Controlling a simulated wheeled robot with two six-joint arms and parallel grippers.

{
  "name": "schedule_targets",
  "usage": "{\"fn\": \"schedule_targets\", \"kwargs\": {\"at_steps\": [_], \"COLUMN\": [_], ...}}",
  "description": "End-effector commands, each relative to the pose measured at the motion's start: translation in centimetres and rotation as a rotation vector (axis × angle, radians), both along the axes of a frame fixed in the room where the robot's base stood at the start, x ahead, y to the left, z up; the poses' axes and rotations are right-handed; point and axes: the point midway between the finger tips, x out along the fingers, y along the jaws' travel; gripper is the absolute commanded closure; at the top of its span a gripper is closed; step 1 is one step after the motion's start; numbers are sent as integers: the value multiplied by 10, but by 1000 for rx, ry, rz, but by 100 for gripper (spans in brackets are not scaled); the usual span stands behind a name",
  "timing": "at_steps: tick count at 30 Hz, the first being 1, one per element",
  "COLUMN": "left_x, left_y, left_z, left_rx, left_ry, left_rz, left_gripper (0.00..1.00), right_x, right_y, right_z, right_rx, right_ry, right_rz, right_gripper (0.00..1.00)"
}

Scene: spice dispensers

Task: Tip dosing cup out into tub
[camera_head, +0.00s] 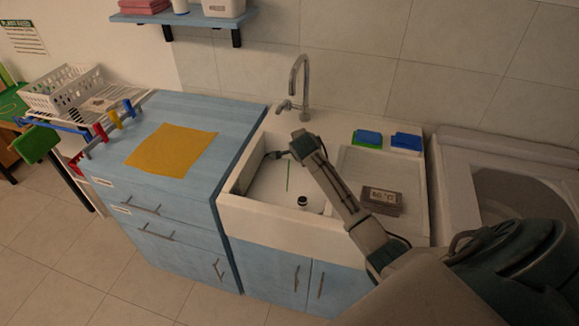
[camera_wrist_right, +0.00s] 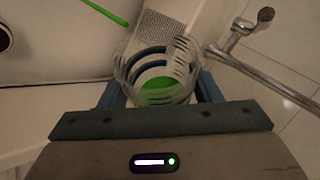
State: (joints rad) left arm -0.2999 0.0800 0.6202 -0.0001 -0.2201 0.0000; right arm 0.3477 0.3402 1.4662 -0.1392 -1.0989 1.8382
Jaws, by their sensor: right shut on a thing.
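My right gripper (camera_wrist_right: 157,88) is shut on a clear, ribbed dosing cup (camera_wrist_right: 128,68), with one blue-grey finger on each side of it. Something green shows at the bottom of the cup; I cannot tell whether it is contents or the base. In the head view the right gripper (camera_head: 274,155) is over the back left of the white sink tub (camera_head: 262,215), and the cup is too small to make out. I see no other tub clearly. My left gripper is out of view.
A green stick (camera_head: 288,178) and a dark drain piece (camera_head: 303,202) are in the sink. The tap (camera_head: 300,80) stands close behind my right gripper. Sponges (camera_head: 368,138) and a grey labelled box (camera_head: 381,200) are on the right. An orange mat (camera_head: 171,149) lies on the blue cabinet.

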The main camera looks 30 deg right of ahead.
Motion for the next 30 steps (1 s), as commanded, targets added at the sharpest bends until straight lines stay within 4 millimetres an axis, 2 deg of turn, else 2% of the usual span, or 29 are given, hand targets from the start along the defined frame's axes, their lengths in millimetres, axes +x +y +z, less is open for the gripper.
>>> {"fn": "schedule_targets", "kwargs": {"at_steps": [17,20,24,30], "left_x": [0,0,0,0], "left_y": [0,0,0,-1], "left_z": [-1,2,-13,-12], "left_rx": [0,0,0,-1], "left_ry": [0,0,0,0], "left_rz": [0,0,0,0], "left_gripper": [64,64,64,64], "right_x": [0,0,-1,-1], "right_y": [2,-4,-12,-13], "right_z": [3,3,-12,-10], "right_rx": [-63,12,195,244], "right_ry": [4,-1,-16,-19], "right_rz": [0,-2,-2,0], "right_gripper": [69,69,69,69]}}
